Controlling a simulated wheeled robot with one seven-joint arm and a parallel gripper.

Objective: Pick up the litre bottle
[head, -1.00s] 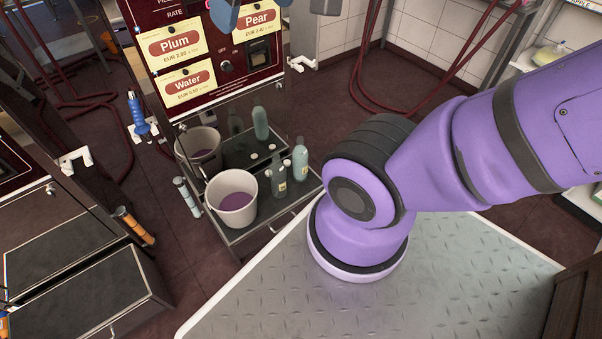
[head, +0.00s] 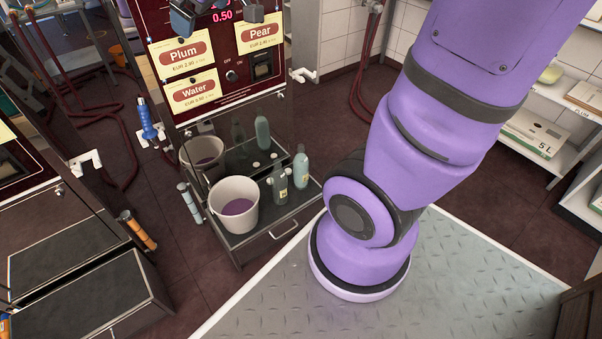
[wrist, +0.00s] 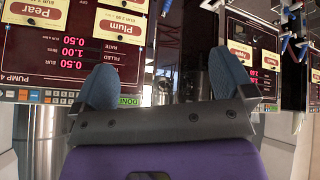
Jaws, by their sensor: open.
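Two grey-green bottles stand close together on the dark shelf (head: 262,229) of the pump: a paler one (head: 302,168) at the right and a darker one with a small label (head: 279,186) beside it. I cannot tell which is the litre bottle. Two more bottle shapes behind look like reflections in the steel panel. My gripper (head: 218,15) is at the top edge of the head view, in front of the pump's panel and well above the bottles. In the wrist view, my gripper (wrist: 165,76) has its blue fingers wide apart with nothing between them. No bottle can be made out clearly there.
A white bucket (head: 234,205) with purple liquid stands left of the bottles. The pump panel (head: 215,65) rises behind the shelf. A white hook (head: 304,75) sticks out at the panel's right. Blue (head: 147,121) and orange (head: 138,231) nozzles stand at the left.

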